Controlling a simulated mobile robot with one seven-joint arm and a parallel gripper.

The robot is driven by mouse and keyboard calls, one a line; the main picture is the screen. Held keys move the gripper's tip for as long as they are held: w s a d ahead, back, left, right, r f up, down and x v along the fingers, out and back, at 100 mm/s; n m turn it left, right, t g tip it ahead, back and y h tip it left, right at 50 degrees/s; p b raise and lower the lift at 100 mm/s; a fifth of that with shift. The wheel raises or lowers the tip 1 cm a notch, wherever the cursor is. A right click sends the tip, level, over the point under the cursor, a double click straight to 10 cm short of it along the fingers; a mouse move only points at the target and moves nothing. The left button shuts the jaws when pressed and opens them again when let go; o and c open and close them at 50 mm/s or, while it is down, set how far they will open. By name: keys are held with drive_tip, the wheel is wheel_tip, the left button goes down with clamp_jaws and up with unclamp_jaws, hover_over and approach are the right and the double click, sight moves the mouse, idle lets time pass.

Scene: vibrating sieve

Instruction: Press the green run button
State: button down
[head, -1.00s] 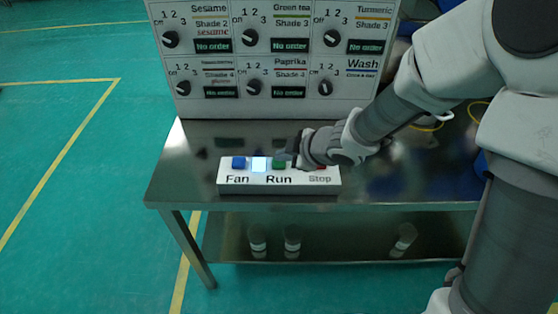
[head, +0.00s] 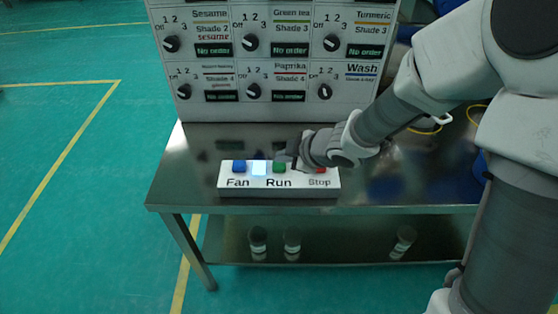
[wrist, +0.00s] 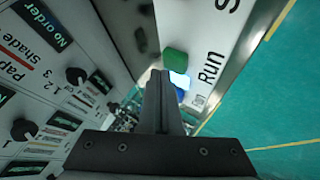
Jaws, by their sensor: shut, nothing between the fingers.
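The green run button (head: 279,167) sits on a white button panel (head: 228,189) on the metal table, above the "Run" label. It also shows in the wrist view (wrist: 175,61), just beyond and right of my fingertips. My gripper (head: 286,157) is shut and empty, and its tip is close above and behind the green button. In the wrist view my gripper (wrist: 160,74) points toward the panel; I cannot tell whether it touches the button. A lit white button (head: 259,168) and a blue button (head: 239,167) are left of the green one.
A control box with several dials (head: 275,63) stands behind the panel. The metal table (head: 182,165) is bare left of the panel. Several jars (head: 292,243) stand on the lower shelf.

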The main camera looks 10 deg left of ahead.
sight(284, 167)
drive_tip(key=shift+r, duration=0.3)
wheel_tip(284, 167, up, 5)
drive_tip(key=p, duration=0.5)
idle(0.8)
drive_tip(key=d+r+m+t+h+p, duration=0.35)
drive_tip(key=d+r+m+h, duration=0.5)
drive_tip(key=d+r, duration=0.9)
drive_tip(key=s+d+r+m+g+p, duration=0.1)
drive_tip(key=s+d+r+m, duration=0.1)
drive_tip(key=s, duration=0.4)
drive_tip(key=s+d+r+m+g+p, duration=0.1)
drive_tip(key=s+d+r+m+p, duration=0.1)
drive_tip(key=s+m, duration=0.3)
drive_tip(key=s+d+r+m+g+p, duration=0.1)
drive_tip(key=s+d+r+m, duration=0.2)
drive_tip(key=s, duration=0.5)
drive_tip(key=shift+d+r+m+y, duration=0.3)
drive_tip(key=shift+d+m+y, duration=0.15)
drive_tip(key=shift+d+m, duration=0.25)
